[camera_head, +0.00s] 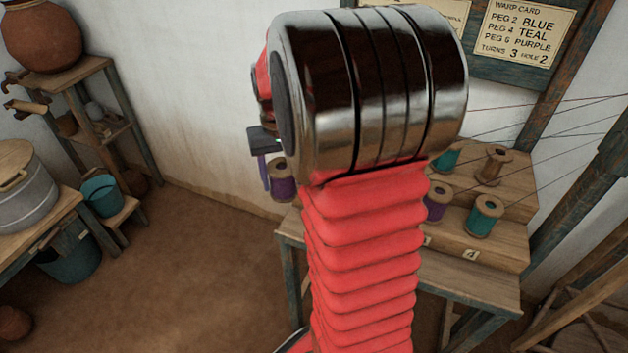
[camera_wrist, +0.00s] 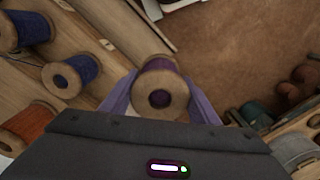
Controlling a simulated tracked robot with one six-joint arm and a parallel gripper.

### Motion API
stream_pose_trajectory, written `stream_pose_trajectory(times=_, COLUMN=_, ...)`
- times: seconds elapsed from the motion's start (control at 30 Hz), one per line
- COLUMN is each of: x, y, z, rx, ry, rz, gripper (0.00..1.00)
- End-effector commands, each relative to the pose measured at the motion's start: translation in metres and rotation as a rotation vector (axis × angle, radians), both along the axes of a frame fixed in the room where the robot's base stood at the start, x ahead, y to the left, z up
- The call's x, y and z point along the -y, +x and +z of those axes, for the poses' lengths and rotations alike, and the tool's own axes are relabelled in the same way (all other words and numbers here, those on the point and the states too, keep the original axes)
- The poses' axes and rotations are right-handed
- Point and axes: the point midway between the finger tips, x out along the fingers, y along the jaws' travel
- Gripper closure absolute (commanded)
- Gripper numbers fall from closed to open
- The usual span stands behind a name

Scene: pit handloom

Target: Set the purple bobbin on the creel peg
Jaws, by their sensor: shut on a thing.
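My gripper (camera_wrist: 158,102) is shut on a purple bobbin (camera_wrist: 160,84), a wooden spool with dark purple thread, held between two purple fingers. In the head view the held purple bobbin (camera_head: 282,182) shows left of my arm, beside my gripper (camera_head: 267,172), at the left end of the stepped wooden creel (camera_head: 513,249). A second purple bobbin (camera_head: 437,201) stands on the creel right of my arm. My arm hides the creel's middle, and I cannot make out a bare peg in either view.
On the creel are teal bobbins (camera_head: 485,216), a brown bobbin (camera_head: 494,166), blue bobbins (camera_wrist: 72,76) and an orange bobbin (camera_wrist: 30,126). A warp card (camera_head: 522,32) on the wall lists peg colours. Thin threads (camera_head: 570,128) cross at right. Floor left of the creel is clear.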

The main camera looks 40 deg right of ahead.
Motion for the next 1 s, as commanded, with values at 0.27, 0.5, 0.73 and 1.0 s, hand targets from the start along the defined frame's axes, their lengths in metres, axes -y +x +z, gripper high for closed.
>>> stream_pose_trajectory(times=0.27, x=-0.058, y=0.060, z=-0.015, rx=-0.001, ry=0.000, rz=0.164, gripper=0.69)
stream_pose_trajectory(times=0.5, x=-0.110, y=0.120, z=-0.021, rx=0.000, ry=0.000, rz=0.284, gripper=0.69)
stream_pose_trajectory(times=0.73, x=-0.113, y=0.165, z=-0.001, rx=0.003, ry=-0.001, rz=0.288, gripper=0.69)
stream_pose_trajectory(times=1.0, x=-0.070, y=0.195, z=0.035, rx=0.002, ry=-0.001, rz=0.215, gripper=0.69)
